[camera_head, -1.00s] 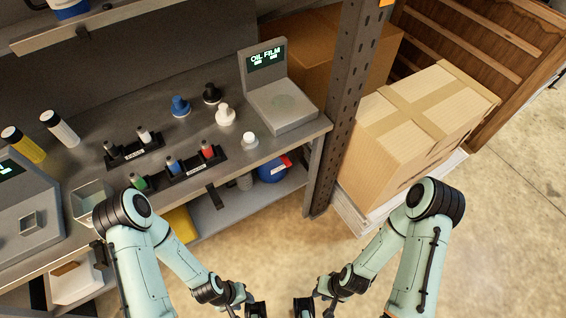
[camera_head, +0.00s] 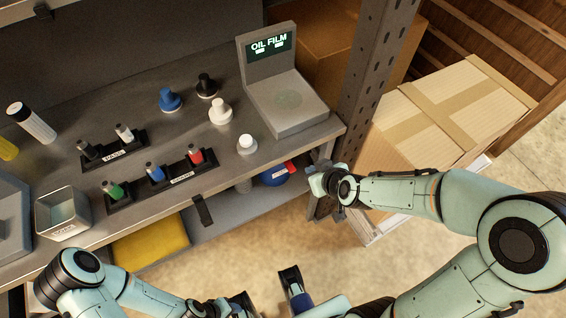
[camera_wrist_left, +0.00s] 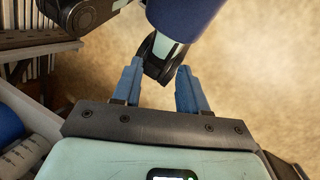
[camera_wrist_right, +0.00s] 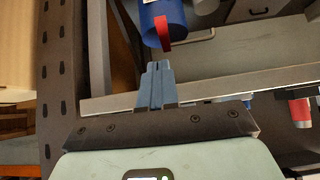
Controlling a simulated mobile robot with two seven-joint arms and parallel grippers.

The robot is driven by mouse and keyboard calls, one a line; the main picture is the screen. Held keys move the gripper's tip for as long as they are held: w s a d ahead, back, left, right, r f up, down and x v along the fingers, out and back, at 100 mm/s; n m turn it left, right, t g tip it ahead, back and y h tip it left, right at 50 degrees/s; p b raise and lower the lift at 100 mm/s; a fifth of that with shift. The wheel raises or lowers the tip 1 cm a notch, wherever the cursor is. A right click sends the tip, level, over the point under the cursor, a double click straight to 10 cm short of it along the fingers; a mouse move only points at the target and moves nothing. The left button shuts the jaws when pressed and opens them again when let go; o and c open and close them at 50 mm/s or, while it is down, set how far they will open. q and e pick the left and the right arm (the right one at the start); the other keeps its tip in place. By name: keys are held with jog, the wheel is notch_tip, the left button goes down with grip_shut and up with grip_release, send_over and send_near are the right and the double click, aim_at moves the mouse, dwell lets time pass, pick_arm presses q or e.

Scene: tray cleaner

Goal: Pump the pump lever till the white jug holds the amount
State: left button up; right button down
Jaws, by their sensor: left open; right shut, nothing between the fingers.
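My right gripper (camera_head: 318,178) is by the shelf post at the right end of the bench. In the right wrist view its fingers (camera_wrist_right: 157,68) are shut and empty. Ahead of them is a blue container (camera_wrist_right: 164,20) with a red part (camera_wrist_right: 163,33); I cannot tell whether it is a pump lever. A blue container (camera_head: 275,176) also shows on the lower shelf in the head view. My left gripper (camera_wrist_left: 158,68) is open and empty over the floor in the left wrist view. I cannot identify a white jug in any view now.
The bench holds a scale-like device (camera_head: 288,103) reading "OIL FILM", several knobbed stoppers, and labelled racks (camera_head: 182,179) of small bottles. A yellow item (camera_head: 150,243) is below. A post (camera_head: 375,75) and cardboard boxes (camera_head: 450,110) stand right.

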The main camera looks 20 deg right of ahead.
jog(key=shift+w+r, duration=0.25)
jog(key=shift+r, duration=0.25)
pick_arm(q)
jog(key=shift+f, duration=0.1)
pick_arm(e)
jog(key=shift+a, duration=0.1)
jog(key=b, duration=0.3)
send_over(292, 167)
jog(key=s, duration=0.3)
notch_tip(292, 167, down, 8)
jog(key=shift+d+f+b, duration=0.25)
jog(key=shift+f+b, duration=0.5)
jog(key=shift+f, duration=0.35)
pick_arm(q)
jog(key=shift+t, duration=0.4)
jog(key=shift+w+f, duration=0.3)
jog(key=shift+f, duration=0.3)
jog(key=shift+w+f, duration=0.25)
jog(key=shift+f, duration=0.4)
jog(key=shift+w+f, duration=0.3)
jog(key=shift+f, duration=0.3)
pick_arm(e)
jog(key=shift+f, duration=0.45)
pick_arm(q)
jog(key=shift+a+f, duration=0.1)
pick_arm(e)
jog(key=shift+w, duration=0.1)
